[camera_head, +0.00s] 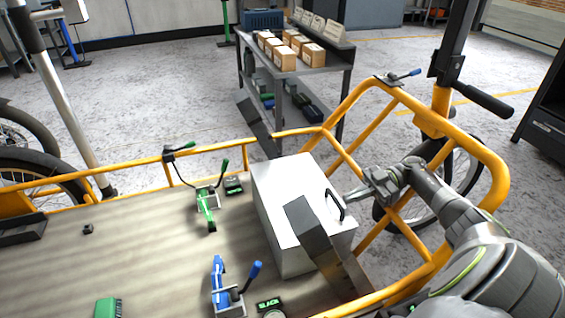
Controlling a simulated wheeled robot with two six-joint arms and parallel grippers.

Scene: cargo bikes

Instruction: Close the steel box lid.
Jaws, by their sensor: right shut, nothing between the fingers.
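The steel box (284,232) is a pale grey box standing on the cargo bed of the bike. Its lid (290,180) lies flat across the top and looks down; I cannot tell if it is fully seated. A black handle (336,206) is at the lid's right side. My right gripper (352,195) comes in from the right, shut and empty, its tips close to the handle. I cannot tell if they touch it. My left gripper is not in view.
A dark slanted plate (318,240) stands in front of the box, another (257,128) behind it. A yellow rail (375,130) surrounds the bed. Green (208,205) and blue (222,285) clamps sit left of the box. A table (315,68) with cartons stands behind.

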